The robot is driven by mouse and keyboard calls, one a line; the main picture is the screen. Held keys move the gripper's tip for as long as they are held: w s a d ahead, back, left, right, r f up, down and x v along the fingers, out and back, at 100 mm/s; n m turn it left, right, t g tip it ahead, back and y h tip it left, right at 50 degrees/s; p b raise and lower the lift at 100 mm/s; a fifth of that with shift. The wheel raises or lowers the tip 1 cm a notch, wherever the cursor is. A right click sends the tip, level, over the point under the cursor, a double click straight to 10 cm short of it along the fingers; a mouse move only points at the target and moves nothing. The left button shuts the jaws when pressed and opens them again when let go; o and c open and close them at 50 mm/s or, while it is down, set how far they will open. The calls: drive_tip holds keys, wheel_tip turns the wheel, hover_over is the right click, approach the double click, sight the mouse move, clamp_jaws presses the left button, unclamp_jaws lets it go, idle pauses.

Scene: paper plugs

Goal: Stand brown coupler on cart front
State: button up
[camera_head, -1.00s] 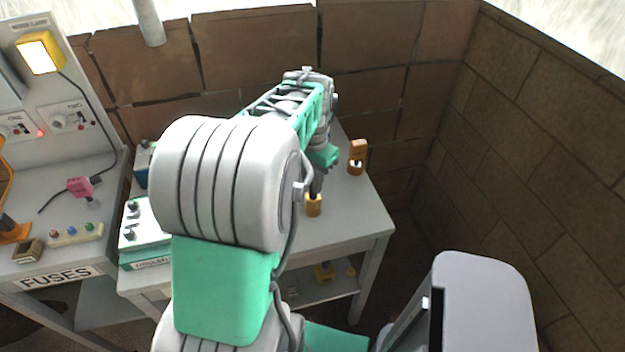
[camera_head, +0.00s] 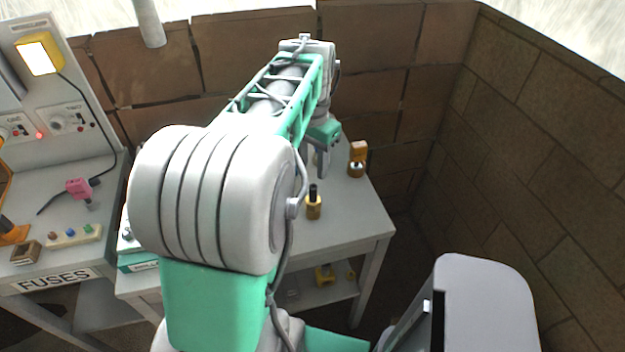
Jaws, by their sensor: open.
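A small upright piece with a yellow-brown body and a black top (camera_head: 313,204) stands on the grey cart top (camera_head: 350,222), near its front edge. An orange-brown piece with a pale ring and dark base (camera_head: 358,158) stands farther back on the right. I cannot tell for sure which one is the brown coupler. My gripper (camera_head: 322,168) is above and behind the yellow-brown piece, apart from it. It is open with nothing seen in it; my arm partly hides it.
My arm hides much of the cart's left side. A bench marked FUSES (camera_head: 110,262) stands at left with a pink plug (camera_head: 78,187). Brick walls close the back and right. The cart's front right is clear.

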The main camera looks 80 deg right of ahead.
wheel_tip(320, 180, up, 5)
drive_tip(key=w+a+f+n+t+h, duration=0.1)
drive_tip(key=w+a+n, duration=0.5)
drive_tip(key=w+a, duration=0.5)
drive_tip(key=w+a+f+n+t, duration=0.1)
drive_tip(key=w+a+f+n, duration=0.1)
drive_tip(key=w+a+n, duration=0.8)
drive_tip(key=w+a+f+n, duration=0.1)
drive_tip(key=a+n, duration=0.1)
drive_tip(key=a, duration=0.4)
drive_tip(key=w+a+f+n+t, duration=0.1)
drive_tip(key=w+a+f+n, duration=0.1)
drive_tip(key=a, duration=0.5)
drive_tip(key=w+a+f+n+y, duration=0.1)
drive_tip(key=a+n, duration=0.2)
drive_tip(key=a, duration=0.4)
drive_tip(key=shift+w+f+t, duration=0.25)
drive_tip(key=shift+t, duration=0.05)
drive_tip(key=shift+c, duration=0.4)
